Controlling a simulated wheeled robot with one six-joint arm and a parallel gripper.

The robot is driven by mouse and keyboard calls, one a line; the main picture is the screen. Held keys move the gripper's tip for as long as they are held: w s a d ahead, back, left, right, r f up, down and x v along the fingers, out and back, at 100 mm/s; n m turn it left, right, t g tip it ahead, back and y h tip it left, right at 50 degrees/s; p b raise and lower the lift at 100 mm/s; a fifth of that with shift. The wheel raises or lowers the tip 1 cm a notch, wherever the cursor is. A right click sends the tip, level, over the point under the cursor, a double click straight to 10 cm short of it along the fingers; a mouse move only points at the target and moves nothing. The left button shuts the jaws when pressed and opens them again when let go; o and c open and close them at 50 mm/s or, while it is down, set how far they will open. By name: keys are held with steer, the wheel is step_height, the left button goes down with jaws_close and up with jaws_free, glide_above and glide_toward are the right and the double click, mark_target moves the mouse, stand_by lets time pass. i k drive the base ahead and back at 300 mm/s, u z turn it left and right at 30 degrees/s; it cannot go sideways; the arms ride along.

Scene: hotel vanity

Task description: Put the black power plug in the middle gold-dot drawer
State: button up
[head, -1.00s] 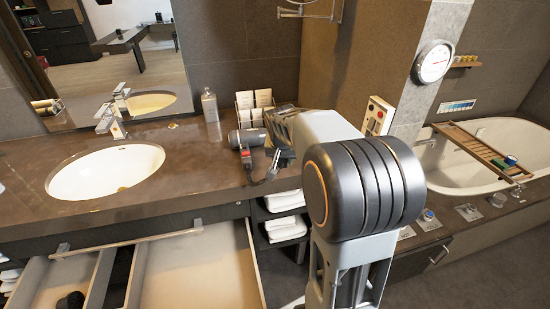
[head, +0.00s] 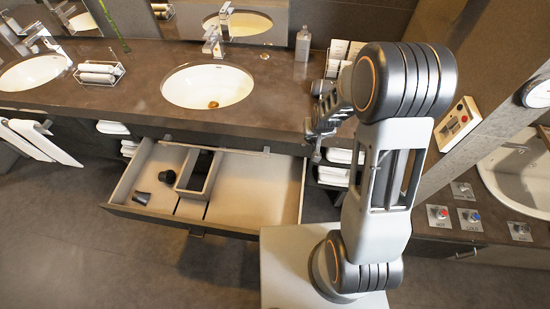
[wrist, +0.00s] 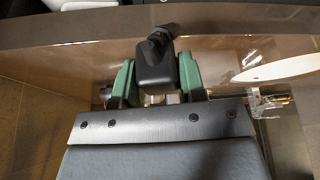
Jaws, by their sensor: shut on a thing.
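My gripper (head: 314,130) is at the counter's front edge, right of the sink, in the head view. In the wrist view its green fingers (wrist: 157,82) are shut on the black power plug (wrist: 156,66), a blocky body with a narrower end pointing away. The plug is not clear in the head view. An open drawer (head: 282,190) stands out under the sink, below and left of my gripper. I see no gold dot clearly.
A black cup-like thing (head: 142,198) and a small black thing (head: 167,176) lie in the drawer's left part. Its right part is bare. A sink (head: 207,86), a bottle (head: 302,44) and a card holder (head: 340,58) are on the counter.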

mark_target(275, 221)
steer(key=u, duration=2.4)
steer(key=k, duration=0.75)
steer(key=z, duration=0.1)
